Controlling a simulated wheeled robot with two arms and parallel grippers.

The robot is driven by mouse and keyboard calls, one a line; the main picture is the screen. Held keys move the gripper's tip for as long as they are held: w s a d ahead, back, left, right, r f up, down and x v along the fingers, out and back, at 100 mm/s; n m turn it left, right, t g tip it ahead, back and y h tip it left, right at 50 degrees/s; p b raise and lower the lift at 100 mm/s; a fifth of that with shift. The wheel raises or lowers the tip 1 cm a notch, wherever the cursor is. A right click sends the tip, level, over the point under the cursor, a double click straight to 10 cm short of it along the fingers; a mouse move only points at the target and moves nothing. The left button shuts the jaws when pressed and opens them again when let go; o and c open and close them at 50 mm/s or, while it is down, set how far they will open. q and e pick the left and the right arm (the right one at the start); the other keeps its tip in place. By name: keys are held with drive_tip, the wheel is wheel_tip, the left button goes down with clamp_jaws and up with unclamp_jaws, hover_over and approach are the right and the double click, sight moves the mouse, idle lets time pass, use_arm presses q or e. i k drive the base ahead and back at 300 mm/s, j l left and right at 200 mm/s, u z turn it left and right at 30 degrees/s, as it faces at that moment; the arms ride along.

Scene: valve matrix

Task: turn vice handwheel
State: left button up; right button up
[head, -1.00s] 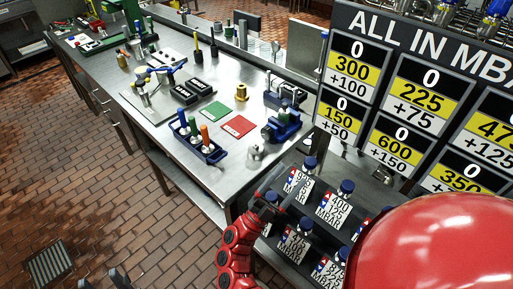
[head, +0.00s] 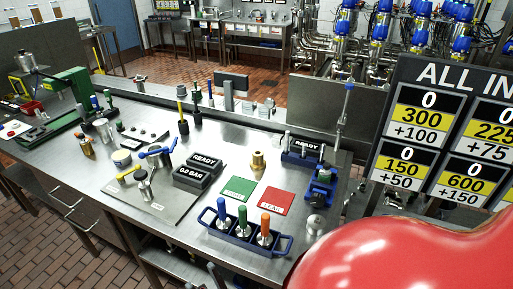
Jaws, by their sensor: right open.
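The small blue vice (head: 320,186) stands near the right edge of the steel bench in the head view. A silver, knob-like part (head: 316,228) lies just in front of it; I cannot tell whether this is its handwheel. My right gripper (head: 240,281) shows only in part at the bottom edge, with a piece of my red arm beside it. It is open and sits apart from the vice, in front of the bench. My left gripper is not in view.
A blue rack (head: 247,238) with several coloured-handled tools stands left of the vice. Green (head: 238,189) and red (head: 271,200) cards lie behind it, with a brass fitting (head: 257,161). The score board (head: 448,140) rises at right. My red arm shell covers the lower right.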

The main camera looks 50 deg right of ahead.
sight(316, 200)
drive_tip(key=i+j+z, duration=0.35)
drive_tip(key=j, duration=0.25)
drive_tip(key=i+j+z, duration=0.2)
drive_tip(key=i+j, duration=0.15)
drive_tip(key=i+j+z, duration=0.2)
drive_tip(key=j, duration=0.15)
drive_tip(key=i+j+z, duration=0.15)
drive_tip(key=j, duration=0.25)
drive_tip(key=z, duration=2)
